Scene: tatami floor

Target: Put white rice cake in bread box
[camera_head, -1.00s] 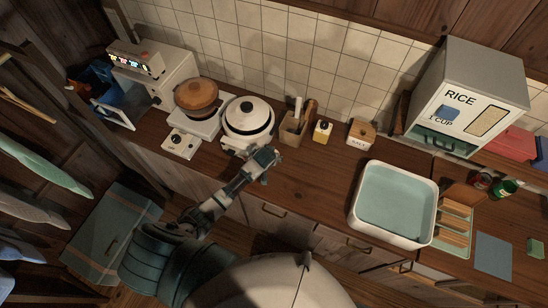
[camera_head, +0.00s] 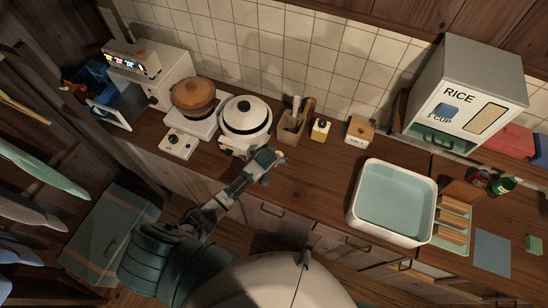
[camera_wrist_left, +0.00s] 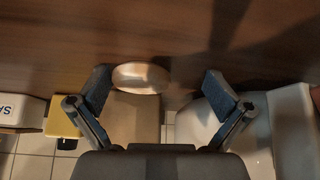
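In the left wrist view, a pale, rounded oval (camera_wrist_left: 140,77), apparently the white rice cake, lies on the counter in front of the beige utensil holder. It is between my open left fingers (camera_wrist_left: 160,90), close beside the picture-left one, and not gripped. In the head view, my left gripper (camera_head: 267,160) is low over the counter, in front of the utensil holder and right of the rice cooker. The cake cannot be made out there, being behind or under the gripper. I cannot tell which container is the bread box. My right gripper is not in view.
The white rice cooker (camera_head: 245,120) and utensil holder (camera_head: 290,128) stand close behind the gripper. A yellow-sided container (camera_head: 320,129) and salt box (camera_head: 360,131) are to the right. A white appliance (camera_head: 165,75) is at far left, and a water-filled basin (camera_head: 353,210) at right.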

